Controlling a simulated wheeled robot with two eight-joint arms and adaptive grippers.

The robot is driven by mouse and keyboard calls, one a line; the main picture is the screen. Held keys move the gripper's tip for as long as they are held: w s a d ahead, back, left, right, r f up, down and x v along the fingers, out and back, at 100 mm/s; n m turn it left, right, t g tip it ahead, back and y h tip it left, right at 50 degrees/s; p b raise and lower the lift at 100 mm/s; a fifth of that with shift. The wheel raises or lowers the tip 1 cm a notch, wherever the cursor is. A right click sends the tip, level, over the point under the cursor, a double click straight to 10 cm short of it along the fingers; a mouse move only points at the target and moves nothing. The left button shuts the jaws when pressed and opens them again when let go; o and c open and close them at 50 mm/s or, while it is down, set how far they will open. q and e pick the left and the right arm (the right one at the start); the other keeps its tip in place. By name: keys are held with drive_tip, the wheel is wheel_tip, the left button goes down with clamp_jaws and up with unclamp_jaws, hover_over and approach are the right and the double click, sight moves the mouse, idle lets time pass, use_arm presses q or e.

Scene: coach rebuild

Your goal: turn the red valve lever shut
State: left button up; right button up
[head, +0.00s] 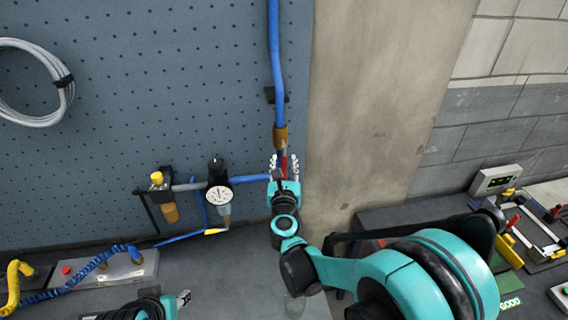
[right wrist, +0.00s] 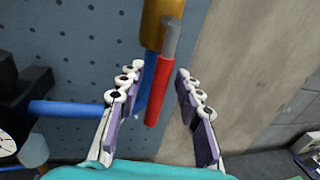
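The red valve lever (head: 284,162) hangs down from a brass valve body (head: 280,136) on the vertical blue pipe (head: 275,60). In the right wrist view the red lever (right wrist: 158,92) points down in front of the blue pipe, roughly in line with it. The brass body (right wrist: 161,22) is at the top of that view. My right gripper (head: 285,160) is open around the lever. In the wrist view its fingers (right wrist: 152,95) stand on either side of it with gaps. My left gripper (head: 184,299) is low in the head view, its fingers too small to read.
A pressure gauge (head: 219,195) and regulator sit left of the valve on the pegboard (head: 130,110). A concrete pillar (head: 370,100) rises close on the right. The grey bench (head: 230,275) lies below. A tool board (head: 545,225) is at the far right.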

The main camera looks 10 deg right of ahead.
drive_tip(key=shift+c, duration=0.4)
clamp_jaws()
